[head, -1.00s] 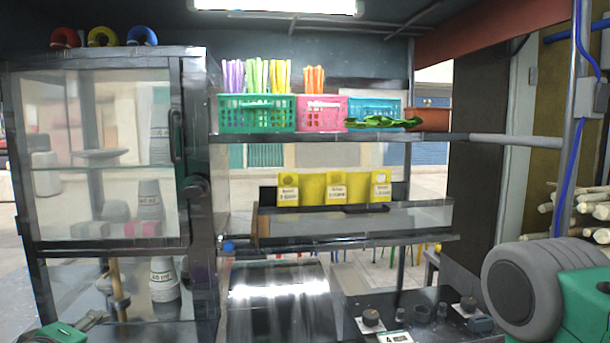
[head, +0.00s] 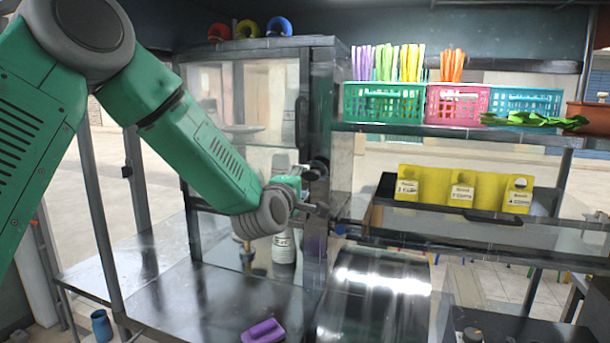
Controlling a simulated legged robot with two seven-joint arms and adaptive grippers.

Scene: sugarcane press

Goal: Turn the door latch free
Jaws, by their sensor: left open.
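The glass-fronted cabinet (head: 325,85) stands at the centre left, its door looking closed. The dark door latch (head: 319,167) is a round knob on the door's right-hand frame, below a dark vertical handle (head: 302,122). My left gripper (head: 309,188) is open at the latch, its fingers pointing right, one at about knob height and one lower. The gripper partly overlaps the latch, so I cannot tell whether they touch or how the latch is turned. My right gripper is not in view.
Baskets (head: 384,104) of coloured straws stand on the shelf to the right, above yellow holders (head: 461,189). A purple item (head: 263,331) lies on the metal counter (head: 190,297) below my left arm.

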